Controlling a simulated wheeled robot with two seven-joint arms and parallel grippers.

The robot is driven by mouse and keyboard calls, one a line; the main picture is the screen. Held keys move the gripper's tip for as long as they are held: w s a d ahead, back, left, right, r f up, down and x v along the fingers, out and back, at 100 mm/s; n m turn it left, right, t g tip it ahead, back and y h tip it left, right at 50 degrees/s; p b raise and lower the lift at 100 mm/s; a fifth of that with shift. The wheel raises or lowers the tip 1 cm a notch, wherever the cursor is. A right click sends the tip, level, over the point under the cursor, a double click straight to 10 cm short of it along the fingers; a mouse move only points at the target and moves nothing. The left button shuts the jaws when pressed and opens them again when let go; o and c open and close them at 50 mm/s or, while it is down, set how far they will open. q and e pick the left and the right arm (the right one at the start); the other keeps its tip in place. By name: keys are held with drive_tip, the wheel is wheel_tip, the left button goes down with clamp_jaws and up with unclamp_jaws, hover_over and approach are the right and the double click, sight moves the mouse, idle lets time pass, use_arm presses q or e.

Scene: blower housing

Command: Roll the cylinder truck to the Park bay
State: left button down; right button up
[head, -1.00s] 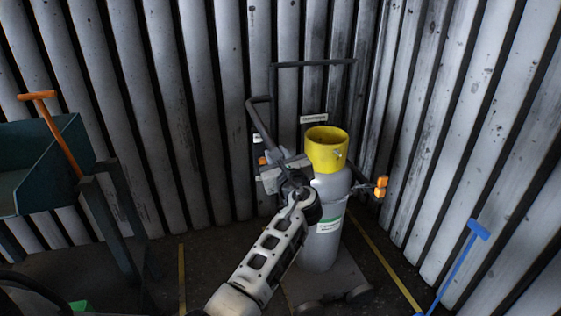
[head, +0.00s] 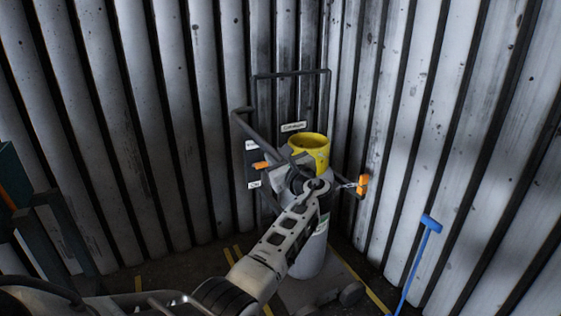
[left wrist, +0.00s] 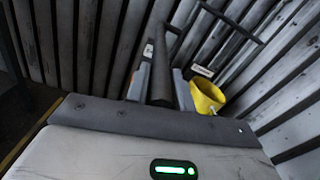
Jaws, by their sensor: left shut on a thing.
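The cylinder truck carries a grey cylinder (head: 310,258) with a yellow collar (head: 309,150) on top. It stands upright close to the corrugated wall corner, with a wheel (head: 351,293) at its foot. My left gripper (head: 277,172) is shut on the truck's dark handle (head: 241,122), left of the collar; my arm hides part of the cylinder. In the left wrist view the handle (left wrist: 163,75) lies between the fingers (left wrist: 160,92), with the yellow collar (left wrist: 207,96) to the right. Yellow floor lines (head: 237,252) lie beside the truck. My right gripper is not in view.
A dark rail (head: 290,74) stands against the wall behind the truck, above a small label (head: 293,127). An orange fitting (head: 362,185) hangs right of the cylinder. A blue-handled tool (head: 421,250) stands at right. A dark cart frame (head: 60,235) is at left.

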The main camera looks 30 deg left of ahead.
use_arm(q)
drive_tip(key=shift+w+d, duration=0.1)
drive_tip(key=shift+d, duration=0.05)
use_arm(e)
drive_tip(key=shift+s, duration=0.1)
use_arm(q)
drive_tip(key=c, duration=1.3)
unclamp_jaws()
drive_tip(key=shift+w, duration=0.1)
drive_tip(key=shift+o, duration=0.5)
drive_tip(key=shift+w, duration=0.1)
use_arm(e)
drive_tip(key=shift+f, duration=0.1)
use_arm(q)
drive_tip(key=v, duration=1.6)
drive_tip(key=shift+p, duration=0.45)
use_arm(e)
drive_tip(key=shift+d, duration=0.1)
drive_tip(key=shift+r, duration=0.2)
use_arm(q)
drive_tip(key=shift+f, duration=0.1)
